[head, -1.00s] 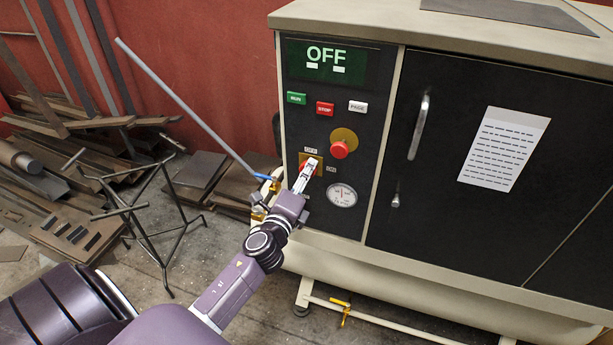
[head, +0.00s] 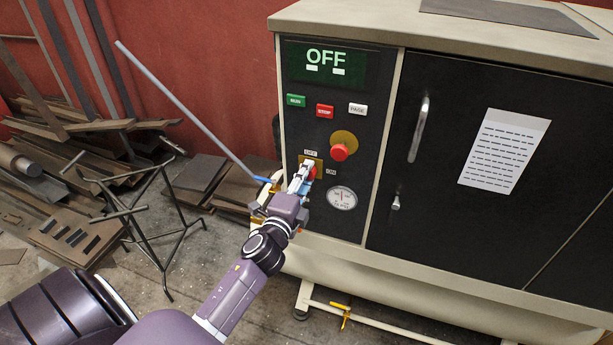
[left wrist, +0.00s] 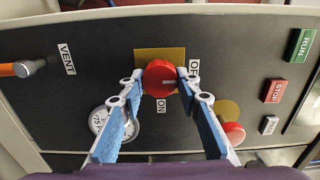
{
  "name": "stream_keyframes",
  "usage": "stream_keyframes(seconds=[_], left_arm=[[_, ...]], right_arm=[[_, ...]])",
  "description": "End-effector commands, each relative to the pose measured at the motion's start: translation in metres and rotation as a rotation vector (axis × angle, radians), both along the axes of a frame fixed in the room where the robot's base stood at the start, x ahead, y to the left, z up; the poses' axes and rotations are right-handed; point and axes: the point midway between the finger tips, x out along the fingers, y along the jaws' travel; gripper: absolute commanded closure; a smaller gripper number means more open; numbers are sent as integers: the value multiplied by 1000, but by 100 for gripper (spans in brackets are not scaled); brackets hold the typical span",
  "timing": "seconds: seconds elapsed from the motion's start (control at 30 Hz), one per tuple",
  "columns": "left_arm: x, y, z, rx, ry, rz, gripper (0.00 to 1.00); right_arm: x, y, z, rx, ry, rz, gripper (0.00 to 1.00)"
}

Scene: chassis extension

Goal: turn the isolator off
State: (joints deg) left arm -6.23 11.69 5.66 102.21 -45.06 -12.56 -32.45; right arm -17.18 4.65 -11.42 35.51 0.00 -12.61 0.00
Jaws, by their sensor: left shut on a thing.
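The isolator is a red rotary knob (left wrist: 158,76) on a yellow plate (left wrist: 150,55), with an OFF label (left wrist: 194,68) and an ON label (left wrist: 161,106) beside it. Its short white mark lies toward the OFF label in the left wrist view. My left gripper (left wrist: 160,73) has a fingertip on each side of the knob and is shut on it. In the head view my left gripper (head: 304,174) reaches the lower left of the control panel and hides most of the knob (head: 312,172). My right gripper is not in view.
Above the isolator are a red emergency button (head: 339,152), RUN, STOP and PAGE buttons, and a display (head: 326,62) reading OFF. A gauge (head: 342,197) is to its lower right. A metal stand (head: 150,225) and scrap lie left of the cabinet.

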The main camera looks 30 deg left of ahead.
Motion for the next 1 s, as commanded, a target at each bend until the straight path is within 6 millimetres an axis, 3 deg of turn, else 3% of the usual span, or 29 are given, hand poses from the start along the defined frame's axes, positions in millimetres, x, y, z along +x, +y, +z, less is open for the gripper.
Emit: stream_keyframes(seconds=[0.13,0.17,0.3,0.67,0.77,1.0], left_arm=[[0,0,-1,-5,2,0,93],[0,0,-1,-5,2,0,68],[0,0,-1,-3,1,0,53],[-4,-1,-1,-1,1,0,52],[-14,-4,-2,-2,3,-1,52],[-60,-15,-2,-4,4,1,52]], right_arm=[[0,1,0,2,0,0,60],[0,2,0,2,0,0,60],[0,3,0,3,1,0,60],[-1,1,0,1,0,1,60],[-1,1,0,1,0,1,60],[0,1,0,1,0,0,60]])
